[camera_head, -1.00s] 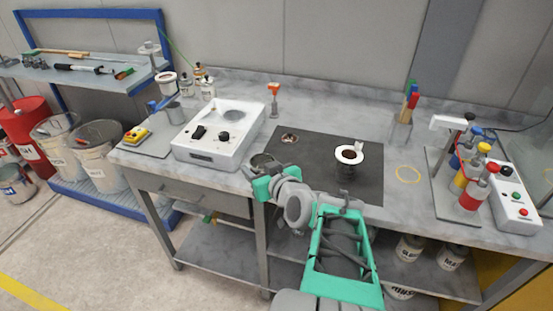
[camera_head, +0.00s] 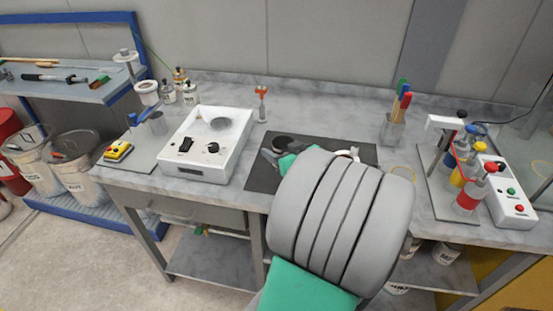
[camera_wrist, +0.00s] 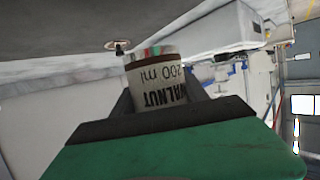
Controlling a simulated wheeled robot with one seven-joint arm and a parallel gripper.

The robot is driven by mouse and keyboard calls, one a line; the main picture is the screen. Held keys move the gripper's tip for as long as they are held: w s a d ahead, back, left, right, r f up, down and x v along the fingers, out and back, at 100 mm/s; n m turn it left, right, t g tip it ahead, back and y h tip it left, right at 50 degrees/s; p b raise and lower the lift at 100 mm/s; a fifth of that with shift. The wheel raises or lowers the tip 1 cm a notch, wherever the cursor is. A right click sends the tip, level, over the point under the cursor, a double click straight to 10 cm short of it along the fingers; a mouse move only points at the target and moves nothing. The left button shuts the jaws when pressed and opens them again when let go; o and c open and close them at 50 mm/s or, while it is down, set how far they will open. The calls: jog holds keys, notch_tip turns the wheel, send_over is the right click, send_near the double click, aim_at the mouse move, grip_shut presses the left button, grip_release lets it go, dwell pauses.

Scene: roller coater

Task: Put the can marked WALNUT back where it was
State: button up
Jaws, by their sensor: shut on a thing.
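The can marked WALNUT (camera_wrist: 158,82) is white with black print and also reads 200 ml. In the wrist view it stands between the dark fingers of my gripper (camera_wrist: 158,98), which is shut on it. The print is upside down in that picture. In the head view my gripper (camera_head: 279,155) is over the left part of the dark mat (camera_head: 262,178), with a dark round top beside the fingers. My wrist and arm cover much of the mat. I cannot tell whether the can touches the mat.
A white machine (camera_head: 207,166) stands left of the mat. A white-rimmed cup (camera_head: 352,153) shows partly behind my arm. A yellow ring (camera_head: 403,170) lies at the right, partly hidden. A brush holder (camera_head: 392,132), coloured bottles (camera_head: 457,180) and a button box (camera_head: 511,205) stand further right.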

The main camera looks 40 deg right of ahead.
jog(key=w+f, duration=0.1)
jog(key=w+d+f, duration=0.1)
jog(key=f, duration=0.1)
jog(key=shift+w+d+f, duration=0.25)
jog(key=shift+w+f, duration=0.15)
notch_tip(320, 180, down, 3)
jog(key=shift+r+p, duration=0.2)
jog(key=shift+p, duration=0.2)
jog(key=shift+f, duration=0.3)
jog(key=o, duration=1.5)
jog(key=shift+r, duration=0.15)
jog(key=shift+s+r, duration=0.1)
jog(key=shift+s, duration=0.15)
jog(key=b+v, duration=0.1)
jog(key=v, duration=1)
jog(key=shift+s+r, duration=0.1)
jog(key=shift+s, duration=0.2)
